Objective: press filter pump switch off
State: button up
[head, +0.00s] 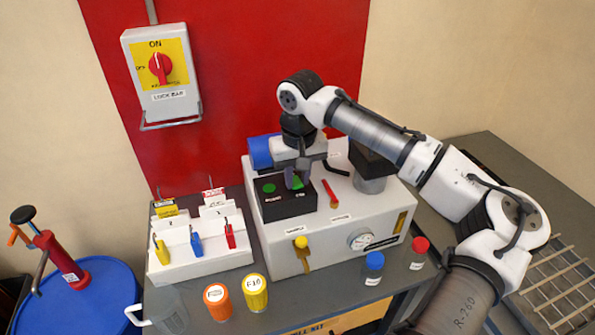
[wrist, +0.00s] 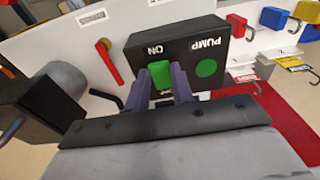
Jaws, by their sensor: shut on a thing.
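The pump switch box (head: 288,208) is a black box on top of the light grey filter unit (head: 335,238). It also shows in the wrist view (wrist: 190,38), with upside-down labels "PUMP" and "ON". A green switch (wrist: 159,70) and a round green lamp (wrist: 206,68) sit on its face; the lamp also shows in the head view (head: 268,188). My gripper (head: 295,182) points down at the box. In the wrist view my gripper (wrist: 162,84) has its two fingers shut on the green switch, one each side. The "OFF" label is mostly hidden by the fingers.
A padlock rack (head: 198,250) stands left; lidded jars (head: 255,293) stand along the front.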

jog(key=o, duration=1)
jog(key=shift+r, duration=0.15)
jog(key=r+b, duration=0.1)
jog(key=r, duration=0.3)
jog(key=r+b, duration=0.1)
jog(key=r, duration=0.4)
jog(key=s+r+b, duration=0.1)
jog(key=r, duration=0.3)
jog(key=shift+s+d+r, duration=0.1)
jog(key=shift+d+r, duration=0.1)
jog(key=shift+r, duration=0.05)
